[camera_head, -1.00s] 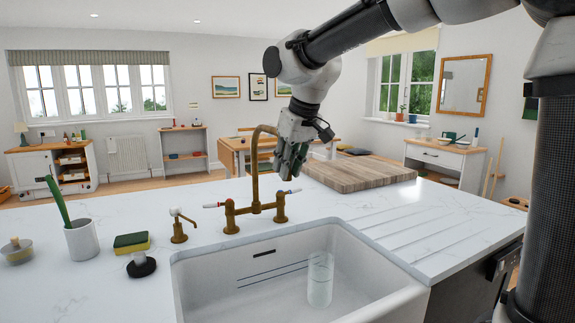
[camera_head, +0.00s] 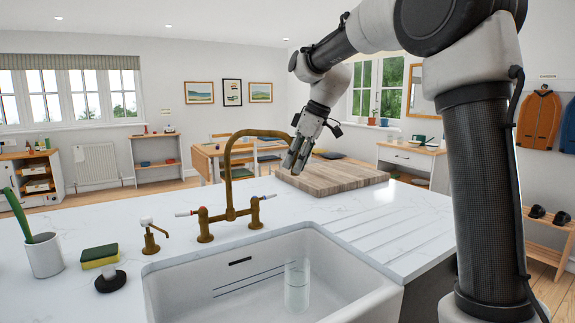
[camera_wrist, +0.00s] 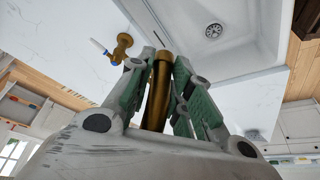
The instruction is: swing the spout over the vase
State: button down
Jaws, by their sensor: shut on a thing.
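The brass spout (camera_head: 232,172) rises from the bridge tap behind the sink, and its arch reaches to the right. My gripper (camera_head: 296,158) is at the spout's outer end, above the counter near the wooden board. In the wrist view the brass tube (camera_wrist: 158,92) runs between the fingers, and my gripper (camera_wrist: 164,60) is shut on it. The vase (camera_head: 296,285) is a clear glass cylinder standing upright in the right part of the sink, below and nearer than the spout's end. The fingers partly hide the spout's tip.
The white sink (camera_head: 172,292) is set in the marble counter (camera_head: 105,232). A wooden board (camera_head: 335,178) lies behind my gripper. A brass soap dispenser (camera_head: 150,238), a sponge (camera_head: 100,255) and a white cup (camera_head: 44,256) stand left. Tap handles (camera_head: 262,200) flank the spout's base.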

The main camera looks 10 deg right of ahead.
jog(key=shift+w+d, duration=0.55)
jog(key=shift+w, duration=0.25)
jog(key=c, duration=1.3)
grip_release()
jog(key=shift+r, duration=0.1)
jog(key=v, duration=1.2)
jog(key=shift+s, duration=0.1)
